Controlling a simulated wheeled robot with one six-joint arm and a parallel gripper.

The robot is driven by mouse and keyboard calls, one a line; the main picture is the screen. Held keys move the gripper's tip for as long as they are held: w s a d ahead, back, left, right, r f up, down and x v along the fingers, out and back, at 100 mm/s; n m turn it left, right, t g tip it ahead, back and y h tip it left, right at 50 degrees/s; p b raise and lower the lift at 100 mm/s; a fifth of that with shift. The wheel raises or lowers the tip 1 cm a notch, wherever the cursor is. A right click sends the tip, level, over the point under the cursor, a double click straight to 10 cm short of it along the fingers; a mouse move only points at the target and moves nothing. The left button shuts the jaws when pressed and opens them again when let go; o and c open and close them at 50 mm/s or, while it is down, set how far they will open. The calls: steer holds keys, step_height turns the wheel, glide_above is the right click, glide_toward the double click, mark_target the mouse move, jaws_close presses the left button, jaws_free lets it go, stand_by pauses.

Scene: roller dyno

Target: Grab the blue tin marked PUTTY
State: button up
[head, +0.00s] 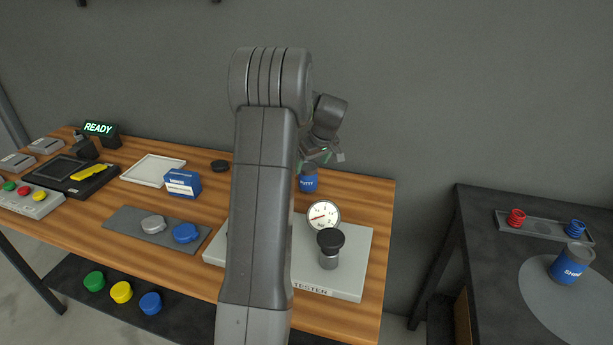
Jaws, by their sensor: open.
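A small blue tin (308,183) with white lettering, which seems to read PUTTY, stands upright at the back of the wooden bench, right of my arm. My gripper (325,158) is open and just above and slightly right of that tin. Its fingers are small in the picture, and I cannot tell how far they are from the lid.
A tester (345,285) with a gauge and black knob sits in front of the putty tin. My arm hides the bench's middle. A blue box (182,183) and white tray (152,168) lie left. A gap separates bench and dark table.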

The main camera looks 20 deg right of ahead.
mark_target(308, 177)
steer(key=shift+w+a+f, duration=0.2)
steer(key=shift+w+f, duration=0.3)
steer(key=shift+f, duration=0.35)
steer(key=shift+p+x, duration=0.8)
steer(key=shift+x, duration=1.5)
steer(key=shift+d, duration=0.2)
steer(key=c, duration=1.3)
steer(key=shift+c, duration=0.2)
steer(key=shift+r, duration=0.1)
